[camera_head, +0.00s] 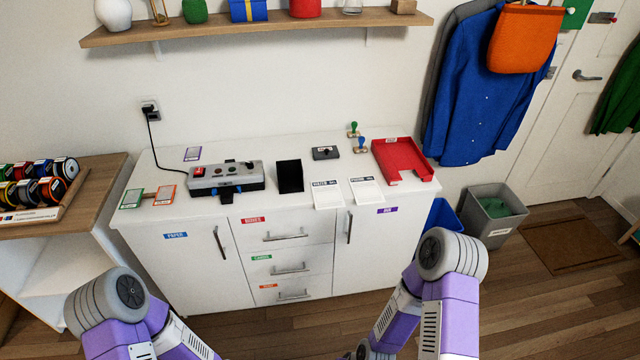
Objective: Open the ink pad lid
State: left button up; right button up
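A small dark grey box with a small knob on top, which looks like the ink pad (326,153), sits on the white cabinet top, right of centre. Its lid appears shut. A green-handled stamp (352,130) and a blue-handled stamp (361,145) stand just to its right. My two arms come in low in the picture, in front of the cabinet and well away from the pad. Neither gripper's fingers show.
A black tray-like thing (289,176) and a grey device (227,178) with a cord stand left of the pad. A red tray (404,160) is to the right, and two white paper pads (327,194) lie in front. A wall shelf (255,27) hangs above. The cabinet's front edge lies between my arms and the pad.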

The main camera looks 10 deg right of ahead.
aim_at(323, 152)
jog(key=k, duration=0.65)
jog(key=z, duration=0.55)
jog(key=i, duration=1.65)
jog(key=u, duration=0.05)
